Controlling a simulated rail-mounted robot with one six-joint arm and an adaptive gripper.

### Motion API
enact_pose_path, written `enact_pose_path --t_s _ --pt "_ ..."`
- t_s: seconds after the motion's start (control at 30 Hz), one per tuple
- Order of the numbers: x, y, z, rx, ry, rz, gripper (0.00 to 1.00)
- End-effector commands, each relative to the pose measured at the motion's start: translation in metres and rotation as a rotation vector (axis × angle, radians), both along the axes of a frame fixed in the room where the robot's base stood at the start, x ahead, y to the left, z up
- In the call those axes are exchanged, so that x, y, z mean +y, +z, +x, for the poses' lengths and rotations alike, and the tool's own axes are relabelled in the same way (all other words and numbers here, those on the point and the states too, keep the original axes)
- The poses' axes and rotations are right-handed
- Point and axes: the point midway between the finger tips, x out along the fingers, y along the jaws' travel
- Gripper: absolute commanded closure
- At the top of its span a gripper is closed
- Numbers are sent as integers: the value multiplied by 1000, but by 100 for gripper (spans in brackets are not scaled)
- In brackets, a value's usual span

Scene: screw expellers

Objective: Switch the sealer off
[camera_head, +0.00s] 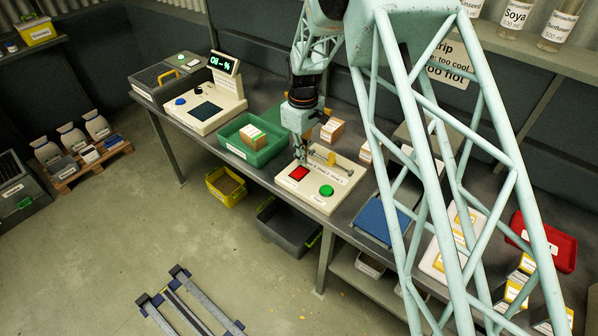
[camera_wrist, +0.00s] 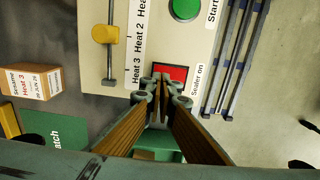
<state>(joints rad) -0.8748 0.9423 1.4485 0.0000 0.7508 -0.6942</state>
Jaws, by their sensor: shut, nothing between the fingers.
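The sealer (camera_head: 318,203) is a cream box on the bench. Its red square switch (camera_head: 299,173) is labelled "Sealer on" in the wrist view, where the red switch (camera_wrist: 176,72) is partly covered by my fingertips. My gripper (camera_head: 301,159) is shut and empty, pointing down at the switch; it also shows in the wrist view (camera_wrist: 164,88). I cannot tell whether the fingertips touch the switch. A round green Start button (camera_head: 327,190) sits beside it. A yellow slider knob (camera_wrist: 105,34) stands near the Heat 2 mark.
A green tray (camera_head: 233,145) with a box in it stands left of the sealer. Small cartons (camera_head: 332,130) stand behind it. A blue pad (camera_head: 381,221) lies to the right. A machine with an oil display (camera_head: 223,63) stands further left.

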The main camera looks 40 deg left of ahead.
Motion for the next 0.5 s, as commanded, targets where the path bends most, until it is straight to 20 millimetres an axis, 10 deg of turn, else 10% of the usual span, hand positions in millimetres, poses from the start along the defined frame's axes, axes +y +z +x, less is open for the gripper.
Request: enact_pose_path --t_s 0.5 --pt "0 27 0 0 0 0 100"
